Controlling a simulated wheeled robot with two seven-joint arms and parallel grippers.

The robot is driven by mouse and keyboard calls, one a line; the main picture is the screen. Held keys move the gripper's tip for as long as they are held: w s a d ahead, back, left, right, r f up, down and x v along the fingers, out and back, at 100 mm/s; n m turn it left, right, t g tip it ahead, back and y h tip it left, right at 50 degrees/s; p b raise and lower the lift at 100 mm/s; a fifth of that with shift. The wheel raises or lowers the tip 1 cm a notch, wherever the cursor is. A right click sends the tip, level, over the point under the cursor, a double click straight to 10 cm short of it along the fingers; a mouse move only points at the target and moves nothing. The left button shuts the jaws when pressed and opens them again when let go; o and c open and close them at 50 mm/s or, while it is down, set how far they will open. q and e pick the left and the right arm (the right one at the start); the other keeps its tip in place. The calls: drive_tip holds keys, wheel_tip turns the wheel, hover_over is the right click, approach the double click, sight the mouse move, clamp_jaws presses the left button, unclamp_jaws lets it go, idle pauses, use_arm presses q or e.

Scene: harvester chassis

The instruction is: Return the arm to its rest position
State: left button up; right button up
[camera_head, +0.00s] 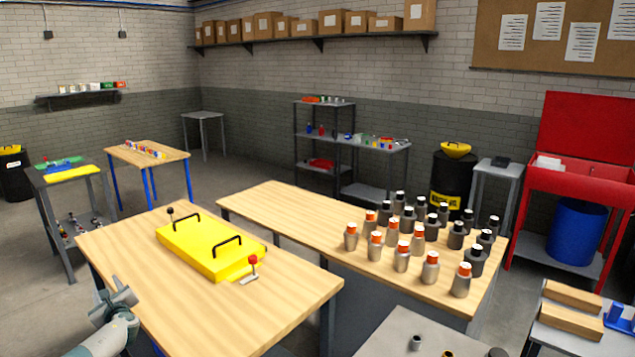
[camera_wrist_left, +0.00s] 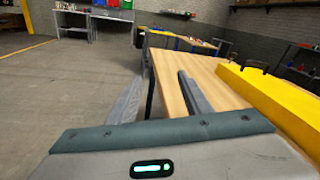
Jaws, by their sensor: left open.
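My left arm comes in at the lower left of the head view. Its gripper (camera_head: 118,294) is open and empty beside the left front edge of the near wooden table (camera_head: 180,307). In the left wrist view the two fingers of my left gripper (camera_wrist_left: 160,92) stand apart with floor and table edge between them. On that table lies a yellow box (camera_head: 205,249) with two black handles, apart from the gripper; it also shows in the left wrist view (camera_wrist_left: 272,106). My right gripper is not in view.
A red-knobbed lever (camera_head: 252,268) stands at the box's right end and a black-knobbed one (camera_head: 171,212) behind it. A second wooden table (camera_head: 285,208) holds several bottles with orange or black caps (camera_head: 402,256).

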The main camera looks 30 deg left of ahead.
use_arm(q)
drive_tip(key=s+d+f+n+g+h, duration=0.1)
drive_tip(key=s+d+f+n+h, duration=0.2)
drive_tip(key=s+f, duration=0.6)
drive_tip(key=s+f+n+g+h, duration=0.1)
drive_tip(key=s+f+n+h, duration=0.1)
drive_tip(key=s+f+n, duration=0.5)
drive_tip(key=s+d+f+n+h, duration=0.2)
drive_tip(key=s+f+h, duration=0.1)
drive_tip(key=s+f, duration=0.85)
drive_tip(key=s+d+f+h, duration=0.1)
drive_tip(key=s+d+f, duration=0.1)
drive_tip(key=d+f, duration=0.75)
drive_tip(key=s+d+f+n+g+h, duration=0.1)
drive_tip(key=s+d+f+h, duration=0.15)
drive_tip(key=d+f, duration=0.65)
drive_tip(key=s+d+f+h, duration=0.1)
drive_tip(key=s+d+f, duration=0.3)
drive_tip(key=d, duration=1)
drive_tip(key=d+f+h, duration=0.1)
drive_tip(key=d+f, duration=0.2)
drive_tip(key=d, duration=0.9)
drive_tip(key=d+f+n+h+b, duration=0.1)
drive_tip(key=d+f, duration=0.3)
drive_tip(key=d, duration=0.9)
drive_tip(key=s+d+f+n+h, duration=0.1)
drive_tip(key=d+f+h, duration=0.1)
drive_tip(key=d, duration=1.1)
drive_tip(key=shift+f+g, duration=0.4)
drive_tip(key=shift+f, duration=0.35)
